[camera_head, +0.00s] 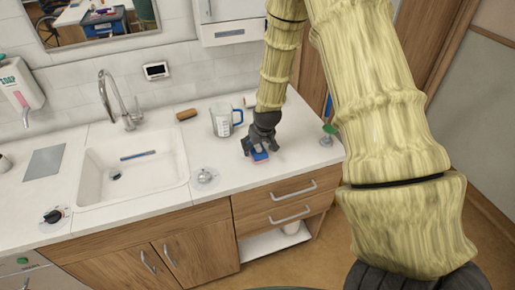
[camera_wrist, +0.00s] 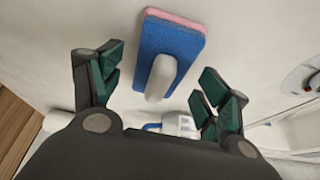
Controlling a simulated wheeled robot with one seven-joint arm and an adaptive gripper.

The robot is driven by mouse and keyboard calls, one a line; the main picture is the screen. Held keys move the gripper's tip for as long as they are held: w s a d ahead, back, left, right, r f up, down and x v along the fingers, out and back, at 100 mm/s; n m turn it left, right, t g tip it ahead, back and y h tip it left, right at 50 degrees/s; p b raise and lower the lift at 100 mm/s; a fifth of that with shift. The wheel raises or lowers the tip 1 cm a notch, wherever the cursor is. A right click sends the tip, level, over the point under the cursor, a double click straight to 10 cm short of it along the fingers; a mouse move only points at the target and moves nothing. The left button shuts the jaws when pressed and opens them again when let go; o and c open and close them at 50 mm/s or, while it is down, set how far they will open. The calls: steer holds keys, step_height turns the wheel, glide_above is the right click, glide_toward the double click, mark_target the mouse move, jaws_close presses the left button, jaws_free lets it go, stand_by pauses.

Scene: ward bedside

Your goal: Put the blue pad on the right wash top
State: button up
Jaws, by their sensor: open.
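The blue pad (camera_head: 259,156) is on the white counter right of the sink, directly below my gripper (camera_head: 262,141). In the wrist view the pad (camera_wrist: 178,45) is a blue block with a pink layer and a pale rounded handle (camera_wrist: 160,78). My gripper also shows there (camera_wrist: 159,88), its dark green fingers spread to either side of the handle. It is open and holds nothing; whether a finger touches the pad I cannot tell. The right wash top (camera_head: 222,160) is the counter stretch right of the sink, and the pad appears to rest on it.
A clear jug with a blue handle (camera_head: 222,120) and a brown block (camera_head: 186,114) stand behind. A small metal lidded item (camera_head: 205,176) is by the sink (camera_head: 130,168). A green-topped item (camera_head: 328,131) stands to the right. Some counter near the front edge is clear.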

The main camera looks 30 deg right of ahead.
steer(key=b+v, duration=0.2)
steer(key=v, duration=0.8)
steer(key=shift+s+r+b, duration=0.2)
steer(key=shift+b, duration=0.15)
stand_by(0.3)
